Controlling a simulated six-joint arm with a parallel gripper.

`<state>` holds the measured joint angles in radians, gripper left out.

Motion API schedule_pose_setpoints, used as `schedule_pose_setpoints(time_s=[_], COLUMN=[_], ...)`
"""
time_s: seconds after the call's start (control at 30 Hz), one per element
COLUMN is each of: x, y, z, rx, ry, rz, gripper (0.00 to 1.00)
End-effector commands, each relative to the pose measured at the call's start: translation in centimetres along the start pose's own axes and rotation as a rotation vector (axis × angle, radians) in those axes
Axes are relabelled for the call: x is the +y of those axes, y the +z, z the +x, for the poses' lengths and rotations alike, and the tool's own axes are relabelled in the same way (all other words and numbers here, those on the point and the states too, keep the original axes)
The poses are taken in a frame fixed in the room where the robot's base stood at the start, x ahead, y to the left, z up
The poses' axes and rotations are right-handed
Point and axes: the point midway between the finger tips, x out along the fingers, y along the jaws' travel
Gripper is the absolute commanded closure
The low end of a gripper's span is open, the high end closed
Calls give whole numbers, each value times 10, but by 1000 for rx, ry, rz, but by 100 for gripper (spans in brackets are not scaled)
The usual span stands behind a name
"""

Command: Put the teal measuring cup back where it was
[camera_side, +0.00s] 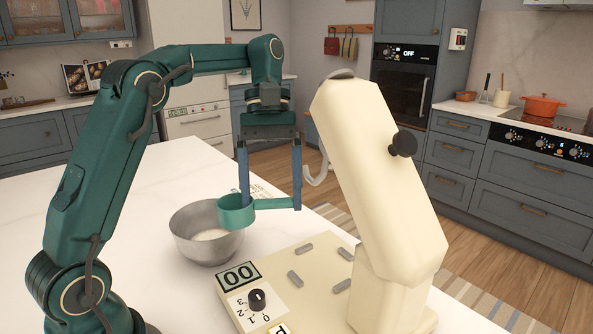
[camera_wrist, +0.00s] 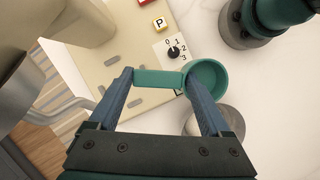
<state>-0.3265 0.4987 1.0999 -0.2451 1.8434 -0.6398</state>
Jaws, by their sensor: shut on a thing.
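The teal measuring cup (camera_side: 237,214) is a round cup with a flat, straight handle. My gripper (camera_side: 270,204) points down and is shut on it, with the handle running between the two blue fingers. In the wrist view my gripper (camera_wrist: 158,80) has the handle between its fingertips, and the measuring cup (camera_wrist: 208,80) sticks out beside the right finger. The cup looks upright and is held off the counter, over or near the right rim of the steel bowl (camera_side: 188,240). The inside of the cup looks empty in the wrist view.
The steel bowl holds something white. A cream stand mixer (camera_side: 375,165) with a grey hook stands right of my gripper. Its base (camera_side: 315,295) has a 00 display (camera_side: 239,276), a dial (camera_side: 257,298) and a P button (camera_wrist: 160,23). White counter (camera_side: 130,215) is clear behind the bowl.

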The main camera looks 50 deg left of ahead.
Motion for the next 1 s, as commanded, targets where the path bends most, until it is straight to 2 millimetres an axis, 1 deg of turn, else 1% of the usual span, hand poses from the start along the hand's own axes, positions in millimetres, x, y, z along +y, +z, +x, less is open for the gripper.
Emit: schedule_pose_setpoints(time_s=[0.07,0.17,0.2,0.33,0.47,0.57,0.6,0.8,0.9,1.0], x=[-6,-15,-16,-14,-12,-13,-14,-24,-31,-38], y=[-9,-31,-42,-72,-104,-133,-145,-202,-225,-244], z=[3,10,11,10,7,3,1,-10,-15,-20], rx=[0,4,7,15,20,26,28,36,39,40], ry=[24,67,95,182,275,361,398,571,644,705], rz=[-67,-182,-253,-473,-712,-929,-1022,-1465,-1654,-1809], gripper=[95,95,95,95,95,95,95,95,95,95])
